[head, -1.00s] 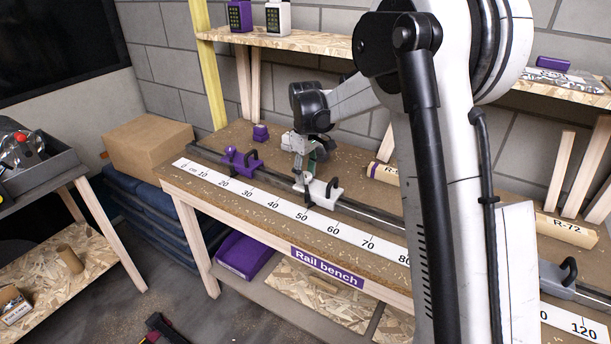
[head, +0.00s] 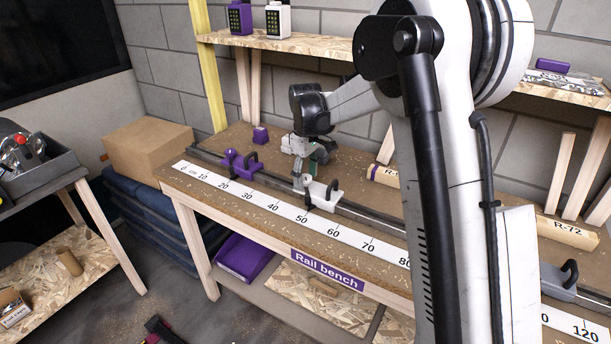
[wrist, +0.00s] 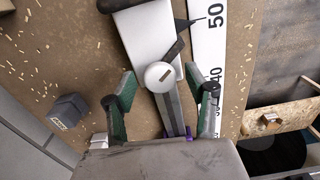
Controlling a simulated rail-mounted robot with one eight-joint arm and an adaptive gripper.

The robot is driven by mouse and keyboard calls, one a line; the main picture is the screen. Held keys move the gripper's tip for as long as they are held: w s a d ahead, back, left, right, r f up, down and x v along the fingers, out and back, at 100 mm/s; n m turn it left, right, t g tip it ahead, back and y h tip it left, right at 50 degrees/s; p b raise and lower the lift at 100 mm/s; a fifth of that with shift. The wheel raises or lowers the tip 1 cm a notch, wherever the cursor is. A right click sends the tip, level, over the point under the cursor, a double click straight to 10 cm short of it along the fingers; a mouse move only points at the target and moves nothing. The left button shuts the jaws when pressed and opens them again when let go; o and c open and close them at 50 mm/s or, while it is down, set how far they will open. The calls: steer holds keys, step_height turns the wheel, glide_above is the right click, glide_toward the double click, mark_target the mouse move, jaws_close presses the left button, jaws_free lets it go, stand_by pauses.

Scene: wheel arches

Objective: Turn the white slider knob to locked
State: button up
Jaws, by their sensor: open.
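The white slider (head: 325,191) sits on the bench rail near the 50 mark. It also shows in the wrist view (wrist: 147,40). Its round white knob (wrist: 158,77) has a short dark mark, slightly slanted. A black handle stands on the slider. My gripper (wrist: 170,84) is open, with one green-padded finger on each side of the knob in the wrist view. I cannot tell whether either finger touches it. In the head view my gripper (head: 304,172) points down at the left end of the white slider, and the fingers are small and partly hidden there.
A purple slider (head: 238,162) with a black handle sits left on the same rail. A grey slider (head: 555,280) is far right. A white scale strip (head: 270,205) runs along the bench front.

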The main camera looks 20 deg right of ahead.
mark_target(306, 177)
step_height(306, 177, up, 12)
stand_by(0.6)
steer(key=s+r+m+t, duration=0.2)
steer(key=s+r, duration=0.1)
steer(key=s, duration=0.7)
steer(key=s+r+m+t, duration=0.2)
steer(key=s+r, duration=0.2)
steer(key=s, duration=0.6)
steer(key=s+f+m+t, duration=0.1)
steer(key=s+f+m, duration=0.1)
steer(key=s, duration=0.6)
steer(key=s+f+m+t, duration=0.2)
steer(key=s+f, duration=0.3)
steer(key=s, duration=0.3)
steer(key=shift+s+d+f, duration=0.15)
steer(key=shift+s+f, duration=0.1)
steer(key=shift+s, duration=0.15)
